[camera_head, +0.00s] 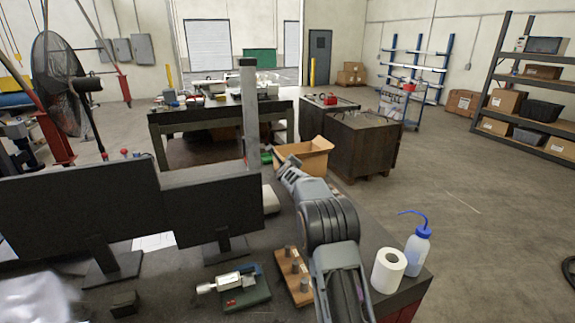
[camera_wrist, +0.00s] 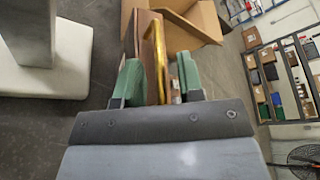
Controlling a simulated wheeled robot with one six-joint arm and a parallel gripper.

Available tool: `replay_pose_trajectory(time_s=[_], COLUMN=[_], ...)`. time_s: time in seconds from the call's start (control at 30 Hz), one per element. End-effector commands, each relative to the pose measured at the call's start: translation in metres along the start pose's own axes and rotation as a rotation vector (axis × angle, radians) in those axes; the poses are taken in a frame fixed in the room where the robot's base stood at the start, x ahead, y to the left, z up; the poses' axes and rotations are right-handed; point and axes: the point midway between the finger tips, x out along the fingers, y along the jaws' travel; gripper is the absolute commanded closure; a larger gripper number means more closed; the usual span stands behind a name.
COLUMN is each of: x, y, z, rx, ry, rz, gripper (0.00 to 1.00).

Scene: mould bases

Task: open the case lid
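My gripper (camera_wrist: 158,78) shows in the wrist view with its two green fingertips apart. A brown, wood-like piece with a reddish edge (camera_wrist: 151,42) rises between and beyond the fingers, with a gold strip (camera_wrist: 184,58) along its right side. It may be part of the case, but I cannot tell which part. I cannot tell if either finger touches it. In the head view my arm reaches over the bench, and its end hides the case, which I cannot make out there.
An open cardboard box (camera_head: 306,156) stands just beyond my gripper. A grey post (camera_head: 249,110) with a pale base rises to the left. Black monitors (camera_head: 80,205) stand at left. A paper roll (camera_head: 388,270) and a blue-capped bottle (camera_head: 418,250) are at the bench's right.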

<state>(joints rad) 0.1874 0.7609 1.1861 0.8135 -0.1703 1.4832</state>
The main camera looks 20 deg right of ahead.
Motion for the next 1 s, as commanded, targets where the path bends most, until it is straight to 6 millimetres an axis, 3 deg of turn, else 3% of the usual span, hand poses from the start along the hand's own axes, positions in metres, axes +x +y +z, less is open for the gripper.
replay_pose_trajectory(time_s=[0.17,0.5,0.87,1.0], x=[0.0,0.0,0.0,0.004], y=[0.0,0.0,-0.001,-0.017], z=[0.0,0.0,0.0,-0.01], rx=[0.0,0.0,-0.001,0.0], ry=[0.0,0.0,0.0,0.001], rz=[0.0,0.0,0.0,-0.004], gripper=[0.67,0.99,1.0,1.0])
